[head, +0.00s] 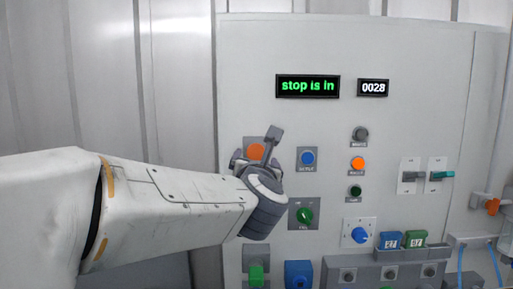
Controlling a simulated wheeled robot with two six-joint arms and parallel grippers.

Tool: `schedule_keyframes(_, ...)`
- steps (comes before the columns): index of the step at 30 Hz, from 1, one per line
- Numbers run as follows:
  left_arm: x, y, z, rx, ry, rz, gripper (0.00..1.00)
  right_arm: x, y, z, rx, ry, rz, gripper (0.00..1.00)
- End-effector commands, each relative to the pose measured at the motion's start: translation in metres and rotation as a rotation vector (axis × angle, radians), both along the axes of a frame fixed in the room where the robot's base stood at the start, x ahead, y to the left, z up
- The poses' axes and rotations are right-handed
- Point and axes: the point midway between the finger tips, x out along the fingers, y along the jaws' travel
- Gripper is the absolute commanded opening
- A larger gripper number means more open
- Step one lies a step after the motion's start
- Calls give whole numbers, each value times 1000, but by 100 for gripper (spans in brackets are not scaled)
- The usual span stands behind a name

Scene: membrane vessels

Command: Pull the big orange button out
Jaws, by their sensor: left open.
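The big orange button (255,151) sits on a dark square plate on the upright grey panel. My left gripper (257,147) is in front of it, with its fingers open and one on either side of the button as seen from here. The gripper and wrist hide the lower part of the button and its plate. I cannot tell whether the fingers touch the button. A lit display (307,86) above reads "stop is in". My right gripper is not in view.
A blue button (308,158) is just right of the gripper, with a green knob (304,215) below it. A smaller orange button (358,163), a blue knob (359,235) and two levers (437,176) are further right. A counter (373,88) reads 0028. A grey ledge (380,259) juts out below.

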Motion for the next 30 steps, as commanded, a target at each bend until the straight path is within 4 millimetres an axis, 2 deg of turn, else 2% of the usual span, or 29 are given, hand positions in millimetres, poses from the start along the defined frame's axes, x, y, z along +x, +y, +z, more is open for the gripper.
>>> schedule_keyframes(1, 11, 1, 3, 3, 3, 4, 88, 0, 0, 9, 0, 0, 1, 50)
schedule_keyframes(3, 23, 0, 3, 4, 3, 2, 88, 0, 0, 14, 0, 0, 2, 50)
schedule_keyframes(9, 46, 0, 2, 3, 0, 0, 88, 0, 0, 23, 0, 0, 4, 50)
schedule_keyframes(20, 52, 0, 0, 3, 1, -2, 88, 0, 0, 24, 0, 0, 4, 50)
schedule_keyframes(21, 52, 0, 0, 3, 1, -2, 80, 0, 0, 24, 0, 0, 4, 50)
schedule_keyframes(23, 52, 0, 0, 3, 1, -2, 57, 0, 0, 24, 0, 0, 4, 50)
schedule_keyframes(27, 52, 0, 0, 3, 1, -2, 4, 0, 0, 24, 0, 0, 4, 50)
schedule_keyframes(28, 52, 0, 0, 3, 1, -2, 0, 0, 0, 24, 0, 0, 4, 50)
schedule_keyframes(30, 52, 0, 0, 4, 1, -2, 0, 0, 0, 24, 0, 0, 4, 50)
